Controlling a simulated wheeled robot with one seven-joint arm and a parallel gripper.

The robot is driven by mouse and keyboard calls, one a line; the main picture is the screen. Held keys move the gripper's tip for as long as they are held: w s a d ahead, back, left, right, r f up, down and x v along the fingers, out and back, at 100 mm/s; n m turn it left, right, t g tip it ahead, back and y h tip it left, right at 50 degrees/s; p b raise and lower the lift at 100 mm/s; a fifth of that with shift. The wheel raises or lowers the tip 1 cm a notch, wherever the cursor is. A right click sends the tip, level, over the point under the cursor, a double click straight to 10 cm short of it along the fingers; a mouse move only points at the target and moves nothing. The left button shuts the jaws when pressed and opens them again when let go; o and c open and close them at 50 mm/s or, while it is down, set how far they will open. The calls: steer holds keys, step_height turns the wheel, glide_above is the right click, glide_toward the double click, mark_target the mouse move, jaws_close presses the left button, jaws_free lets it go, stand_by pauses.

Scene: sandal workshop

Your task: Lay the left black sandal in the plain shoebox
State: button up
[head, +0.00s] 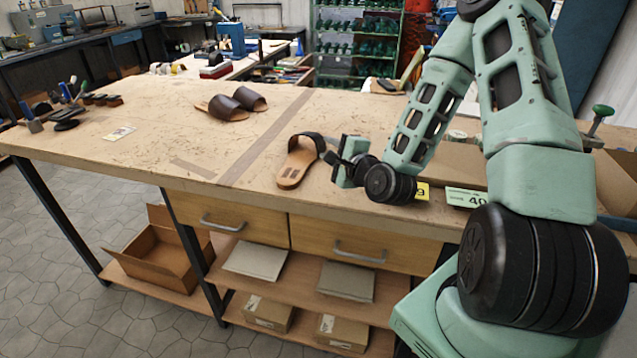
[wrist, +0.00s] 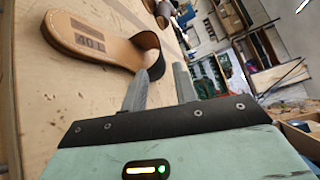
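The sandal with the black strap (head: 300,160) lies sole down on the workbench, just left of my gripper (head: 340,160). In the wrist view its tan insole (wrist: 92,42) carries a "40 L" mark, and its dark strap (wrist: 149,55) is close to the fingertips. My gripper also shows in the wrist view (wrist: 161,72), with its two grey fingers apart. I cannot tell whether the strap edge is between the fingers or beside them. A brown cardboard box (head: 470,160) on the bench's right side is partly hidden behind my arm. I cannot tell whether it is the plain shoebox.
A pair of dark brown sandals (head: 228,108) lies further left on the bench. A yellow card (head: 423,191) and a green "40" card (head: 468,197) are at the front edge, right. An open carton (head: 160,258) is on the low shelf.

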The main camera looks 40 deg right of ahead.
steer(key=a+n+g+y, duration=0.1)
steer(key=a+n, duration=0.1)
steer(key=a, duration=0.1)
steer(key=a+n+g+y, duration=0.1)
steer(key=a+n+y, duration=0.1)
steer(key=a+n, duration=0.1)
steer(key=a+f+n+g+y, duration=0.1)
steer(key=a+n, duration=0.2)
steer(key=a, duration=0.1)
steer(key=shift+w+a, duration=0.25)
steer(key=shift+a, duration=0.1)
steer(key=s+a+n+g+y, duration=0.2)
steer(key=s+a+n+g, duration=0.45)
steer(key=a+n, duration=0.35)
steer(key=s+a+r+n+g+h, duration=0.1)
steer(key=s+a+r+n+g, duration=0.1)
steer(key=s+n, duration=0.2)
steer(key=s+a+r+n+g+h, duration=0.1)
steer(key=s+a+r+n+g, duration=0.1)
steer(key=s, duration=0.9)
steer(key=s+a+r+n+g+h, duration=0.1)
steer(key=s+a+r+n+g, duration=0.2)
steer(key=s+n, duration=0.3)
steer(key=shift+s+a+n+h, duration=0.3)
steer(key=shift+s+a+n, duration=0.1)
steer(key=shift+s+a, duration=0.35)
steer(key=shift+d, duration=0.1)
